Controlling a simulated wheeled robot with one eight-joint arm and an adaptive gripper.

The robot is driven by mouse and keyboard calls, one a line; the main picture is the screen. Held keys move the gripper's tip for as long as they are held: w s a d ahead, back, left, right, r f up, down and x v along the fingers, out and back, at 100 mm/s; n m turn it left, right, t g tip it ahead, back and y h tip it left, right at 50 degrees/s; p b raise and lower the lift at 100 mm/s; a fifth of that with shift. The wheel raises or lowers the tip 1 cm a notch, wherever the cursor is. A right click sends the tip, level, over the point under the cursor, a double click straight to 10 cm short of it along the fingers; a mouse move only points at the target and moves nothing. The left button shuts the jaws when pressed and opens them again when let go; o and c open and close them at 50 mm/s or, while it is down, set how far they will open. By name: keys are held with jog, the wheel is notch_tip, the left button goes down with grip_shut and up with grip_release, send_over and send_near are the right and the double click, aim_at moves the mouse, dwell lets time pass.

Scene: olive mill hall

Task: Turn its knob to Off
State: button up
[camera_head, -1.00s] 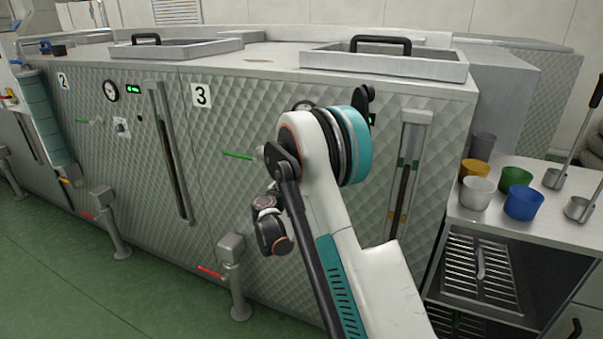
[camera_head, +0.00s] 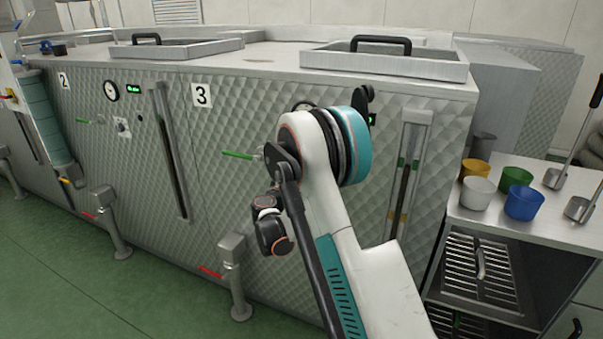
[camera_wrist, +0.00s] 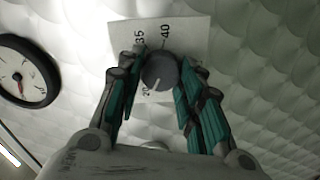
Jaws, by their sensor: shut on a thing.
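The grey round knob (camera_wrist: 160,73) sits on a white label plate (camera_wrist: 192,35) in the wrist view. The plate shows 35 and 40 at the upper side and a partly hidden number at the lower left. The knob's pale pointer line points down, near that number; no Off mark is readable. My gripper (camera_wrist: 159,76) has its teal-padded fingers on both sides of the knob, shut on it. In the head view my arm stands before the tank marked 3 (camera_head: 202,95) and hides this knob and my gripper.
A round gauge (camera_wrist: 24,72) is left of the knob in the wrist view. In the head view, a green-handled valve (camera_head: 238,155) is left of my arm and a sight-glass strip (camera_head: 408,165) right. Cups stand on a steel side table (camera_head: 465,216) at right.

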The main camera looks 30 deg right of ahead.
jog(key=n, duration=1.1)
jog(key=shift+f, duration=0.1)
jog(key=shift+n, duration=0.3)
dwell(0.3)
jog(key=o, duration=1.1)
jog(key=shift+c, duration=0.2)
jog(key=v, duration=1.2)
